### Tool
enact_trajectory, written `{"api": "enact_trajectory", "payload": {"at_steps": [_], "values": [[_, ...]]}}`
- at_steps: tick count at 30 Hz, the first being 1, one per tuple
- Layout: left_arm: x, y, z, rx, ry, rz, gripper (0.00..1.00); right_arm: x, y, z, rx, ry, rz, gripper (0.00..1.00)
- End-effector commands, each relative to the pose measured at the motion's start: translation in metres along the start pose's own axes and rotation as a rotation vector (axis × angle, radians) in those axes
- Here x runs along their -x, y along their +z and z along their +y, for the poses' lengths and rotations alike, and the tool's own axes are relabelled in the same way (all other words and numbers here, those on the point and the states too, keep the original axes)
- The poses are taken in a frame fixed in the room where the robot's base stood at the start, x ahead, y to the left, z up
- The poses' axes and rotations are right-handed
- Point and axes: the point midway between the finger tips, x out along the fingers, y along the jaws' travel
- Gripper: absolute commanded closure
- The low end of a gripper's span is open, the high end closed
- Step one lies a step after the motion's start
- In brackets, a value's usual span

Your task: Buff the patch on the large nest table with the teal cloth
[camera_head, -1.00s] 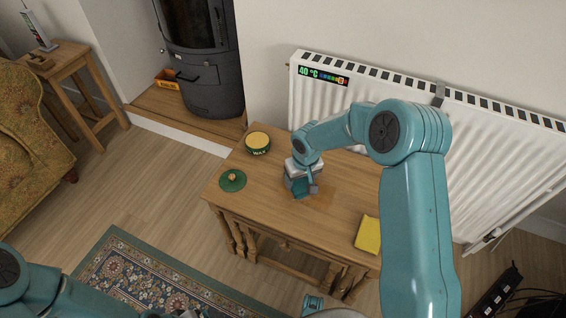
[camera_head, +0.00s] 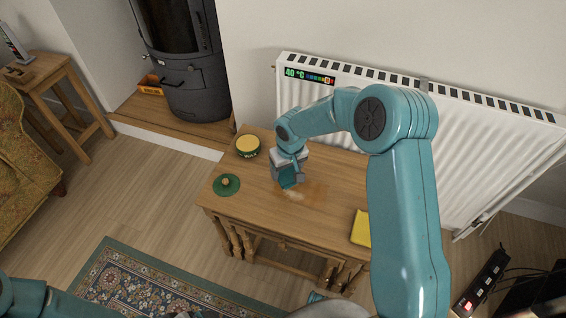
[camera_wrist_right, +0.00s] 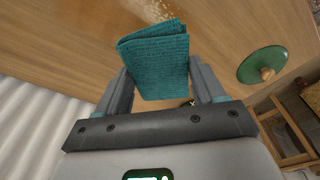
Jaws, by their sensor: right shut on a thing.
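The large nest table (camera_head: 250,205) stands in front of the radiator. On its top is a patch (camera_head: 308,192), an orange-brown smear with a pale area at its front left; part of it shows at the top of the right wrist view (camera_wrist_right: 160,10). My right gripper (camera_head: 288,180) is shut on the folded teal cloth (camera_wrist_right: 158,58), which hangs between its fingers at the patch's left edge. I cannot tell whether the cloth touches the wood. My left arm shows at the lower left; its gripper is not clearly visible.
An open wax tin (camera_head: 248,146) and its green lid (camera_head: 226,185) sit on the table's left side. A folded yellow cloth (camera_head: 361,229) lies at the right front. The radiator (camera_head: 450,150) is close behind. A power strip (camera_head: 482,283) lies on the floor at right.

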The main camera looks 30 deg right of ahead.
Motion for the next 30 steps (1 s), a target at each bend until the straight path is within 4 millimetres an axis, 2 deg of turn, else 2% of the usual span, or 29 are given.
{"api": "enact_trajectory", "payload": {"at_steps": [3,12,30], "values": [[0.01,0.0,0.004,0.0,0.0,0.0,0.06,0.015,-0.004,-0.001,0.0,0.0,0.002,0.56],[0.022,0.0,0.008,0.0,0.0,0.0,0.06,0.036,-0.008,-0.002,0.002,0.0,0.001,0.56],[0.021,0.0,0.008,0.0,0.0,0.0,0.06,0.035,-0.008,-0.001,0.002,0.0,0.0,0.56]]}}
